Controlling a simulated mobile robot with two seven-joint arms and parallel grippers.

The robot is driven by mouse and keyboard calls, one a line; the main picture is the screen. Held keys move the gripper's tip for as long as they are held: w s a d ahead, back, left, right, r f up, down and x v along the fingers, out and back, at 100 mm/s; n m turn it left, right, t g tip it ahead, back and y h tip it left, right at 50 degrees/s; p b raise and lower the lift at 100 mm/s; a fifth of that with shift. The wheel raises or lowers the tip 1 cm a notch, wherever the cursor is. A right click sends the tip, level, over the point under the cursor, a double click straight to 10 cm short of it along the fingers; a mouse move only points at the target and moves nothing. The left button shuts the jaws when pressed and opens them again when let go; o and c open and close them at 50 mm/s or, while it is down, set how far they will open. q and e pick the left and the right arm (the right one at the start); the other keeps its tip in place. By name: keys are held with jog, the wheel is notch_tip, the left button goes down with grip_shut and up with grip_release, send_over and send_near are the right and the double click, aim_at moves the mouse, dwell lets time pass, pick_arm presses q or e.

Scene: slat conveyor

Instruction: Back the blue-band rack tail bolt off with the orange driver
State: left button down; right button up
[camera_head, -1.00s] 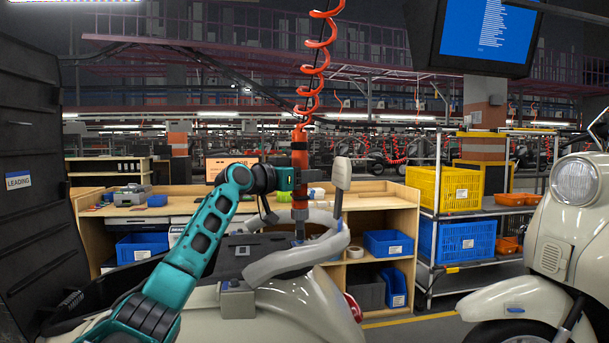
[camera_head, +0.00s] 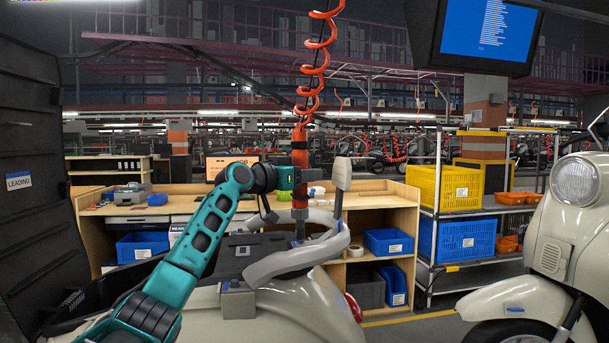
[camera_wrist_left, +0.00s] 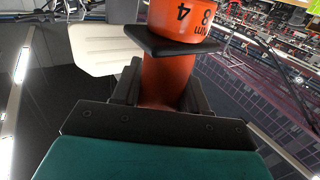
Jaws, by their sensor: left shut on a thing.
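My left gripper (camera_head: 299,178) is shut around the body of the orange driver (camera_head: 299,153), which hangs upright from a coiled orange hose. The driver's lower end points down at the grey tubular rack (camera_head: 285,262) at the scooter's tail. The tip and any bolt under it are too small to make out, so I cannot tell whether they touch. No blue band shows clearly on the rack. In the left wrist view the driver's orange body (camera_wrist_left: 168,80) stands between the dark fingers, below a black collar and a printed marking. My right gripper is out of view.
A cream scooter body (camera_head: 285,305) lies under the rack, with an upright grey pad (camera_head: 342,174) close right of the driver. A wooden workbench (camera_head: 385,198) stands behind. Yellow (camera_head: 447,187) and blue crates fill a shelf at right, beside another scooter (camera_head: 570,225).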

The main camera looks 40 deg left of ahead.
aim_at(304, 146)
pick_arm(q)
jog(key=shift+r, duration=3.4)
jog(key=shift+s+f, duration=0.1)
